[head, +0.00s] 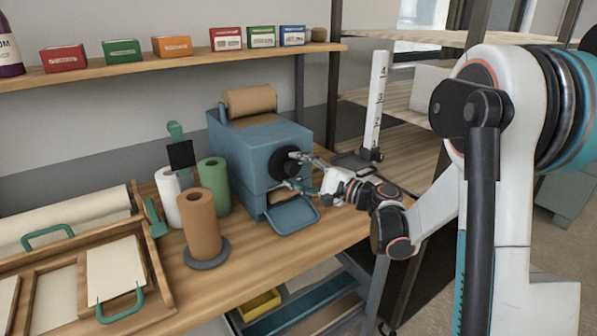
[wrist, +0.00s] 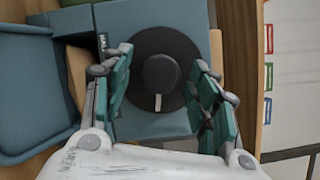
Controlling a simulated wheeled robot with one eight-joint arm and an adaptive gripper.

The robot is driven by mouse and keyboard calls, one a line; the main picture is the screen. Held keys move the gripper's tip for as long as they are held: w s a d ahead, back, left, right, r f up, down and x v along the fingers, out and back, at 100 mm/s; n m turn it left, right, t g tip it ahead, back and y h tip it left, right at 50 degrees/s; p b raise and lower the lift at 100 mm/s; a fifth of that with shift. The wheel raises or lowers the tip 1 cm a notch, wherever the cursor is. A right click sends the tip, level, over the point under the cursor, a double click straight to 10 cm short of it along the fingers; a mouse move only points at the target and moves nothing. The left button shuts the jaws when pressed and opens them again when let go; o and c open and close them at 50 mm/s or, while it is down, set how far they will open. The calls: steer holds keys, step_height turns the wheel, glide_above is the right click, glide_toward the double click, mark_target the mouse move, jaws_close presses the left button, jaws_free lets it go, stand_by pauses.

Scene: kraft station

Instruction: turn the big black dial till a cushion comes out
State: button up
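The big black dial (head: 286,164) is on the right-hand face of the blue machine (head: 240,143). In the wrist view the dial (wrist: 161,74) shows a round knob on a wider black disc, with a white mark pointing down in the picture. My gripper (head: 298,171) is at the dial with its fingers apart. In the wrist view one teal finger is on each side of the knob, with gaps between, so my gripper (wrist: 162,76) is open.
A brown paper roll (head: 250,101) lies on top of the machine. Green (head: 214,187), white and brown (head: 201,226) rolls stand to its left. A white height gauge (head: 376,105) stands behind my wrist. The bench front right of the brown roll is clear.

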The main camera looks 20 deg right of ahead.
steer(key=v, duration=1.2)
